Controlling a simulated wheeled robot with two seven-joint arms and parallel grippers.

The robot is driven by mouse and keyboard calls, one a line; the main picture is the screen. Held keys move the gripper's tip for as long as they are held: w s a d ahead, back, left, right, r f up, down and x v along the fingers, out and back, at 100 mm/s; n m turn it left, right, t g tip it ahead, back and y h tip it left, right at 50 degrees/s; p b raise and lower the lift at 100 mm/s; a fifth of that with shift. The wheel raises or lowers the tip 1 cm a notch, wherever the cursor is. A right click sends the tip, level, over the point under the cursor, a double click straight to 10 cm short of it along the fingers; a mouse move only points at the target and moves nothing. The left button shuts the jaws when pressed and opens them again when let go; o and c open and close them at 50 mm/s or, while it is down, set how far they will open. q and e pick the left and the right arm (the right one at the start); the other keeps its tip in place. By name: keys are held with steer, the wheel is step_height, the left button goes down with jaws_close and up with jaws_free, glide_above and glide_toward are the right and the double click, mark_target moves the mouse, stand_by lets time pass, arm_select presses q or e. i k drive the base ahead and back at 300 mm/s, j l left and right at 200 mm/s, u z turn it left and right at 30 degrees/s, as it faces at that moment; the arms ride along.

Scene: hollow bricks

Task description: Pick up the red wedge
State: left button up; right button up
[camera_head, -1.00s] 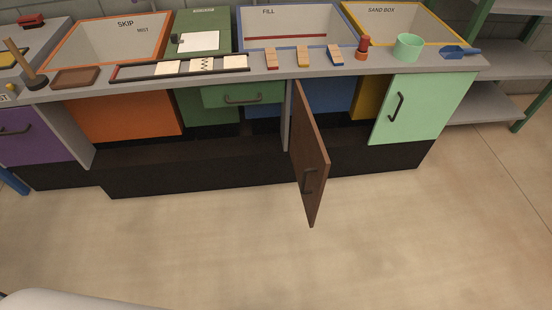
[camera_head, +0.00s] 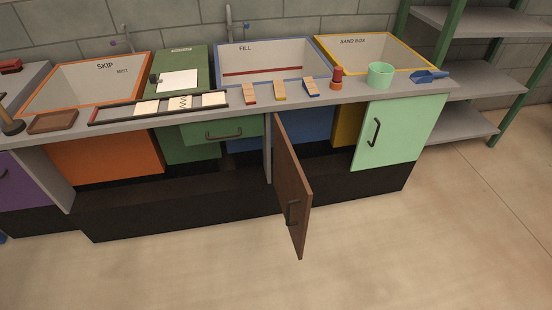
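Three small wooden wedge-like pieces lie in a row on the grey counter, in front of the FILL bin. The left one (camera_head: 249,94) has a reddish front end and looks like the red wedge. The middle one (camera_head: 279,91) has a yellowish end and the right one (camera_head: 311,88) a blue end. Nothing covers them. Neither of my grippers is in view.
The FILL bin (camera_head: 321,52) stands behind the wedges. A red-topped peg (camera_head: 337,79), mint cup (camera_head: 380,75) and blue scoop (camera_head: 429,77) stand to their right, a strip with white cards (camera_head: 160,107) to their left. A brown cabinet door (camera_head: 292,185) hangs open towards me. The floor is clear.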

mark_target(247, 89)
steer(key=z, duration=0.25)
steer(key=i+j+z, duration=0.15)
steer(key=j+z, duration=0.15)
steer(key=i+j+z, duration=0.25)
steer(key=j, duration=0.2)
steer(key=j+z, duration=0.3)
